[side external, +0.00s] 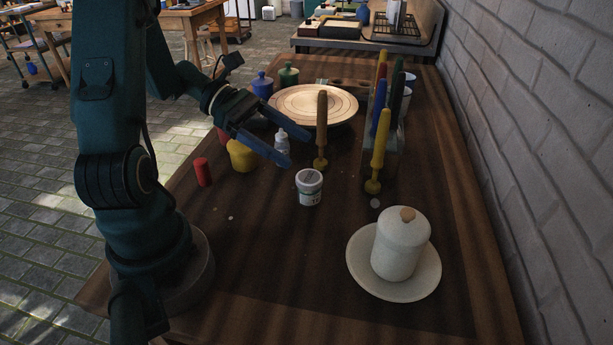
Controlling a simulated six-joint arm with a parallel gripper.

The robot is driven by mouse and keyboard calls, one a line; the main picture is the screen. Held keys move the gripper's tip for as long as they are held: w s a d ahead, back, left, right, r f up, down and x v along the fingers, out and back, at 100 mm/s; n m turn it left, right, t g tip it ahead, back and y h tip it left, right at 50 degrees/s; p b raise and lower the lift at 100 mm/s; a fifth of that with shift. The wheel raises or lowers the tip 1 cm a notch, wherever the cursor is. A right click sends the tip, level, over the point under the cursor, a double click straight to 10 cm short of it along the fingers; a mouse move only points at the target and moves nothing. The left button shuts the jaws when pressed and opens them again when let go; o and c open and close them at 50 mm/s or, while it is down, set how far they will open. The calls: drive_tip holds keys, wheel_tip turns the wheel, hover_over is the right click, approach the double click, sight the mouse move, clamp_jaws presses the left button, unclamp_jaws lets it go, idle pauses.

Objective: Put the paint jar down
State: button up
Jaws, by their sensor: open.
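A small white paint jar (309,190) with a printed label and a greyish top stands upright on the dark wooden table (270,265), near the middle. My gripper (299,151) is open, with its two blue fingers spread and pointing right and down. How far the tips are from the jar in depth I cannot tell. A yellow jar (242,158) stands left of the fingers, and blue (262,88) and green (288,77) lidded jars stand farther back.
A round plate (313,98) lies behind the gripper. A brown-handled tool (321,125) stands upright right of the fingers. A small dropper bottle (282,151) and red cylinder (203,172) are nearby. Coloured handles (379,140) stand right; a white lidded pot (401,245) sits on a saucer (357,262).

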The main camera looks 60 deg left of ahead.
drive_tip(key=s+d+r+m+g+y, duration=0.1)
drive_tip(key=s+d+m+y, duration=0.3)
drive_tip(key=m, duration=0.8)
drive_tip(key=s+d+r+m+y, duration=0.4)
drive_tip(key=s+d+m+y, duration=0.1)
drive_tip(key=m, duration=0.7)
drive_tip(key=shift+r+m+g+y, duration=0.3)
drive_tip(key=shift+r+g+y, duration=0.1)
drive_tip(key=shift+y, duration=0.4)
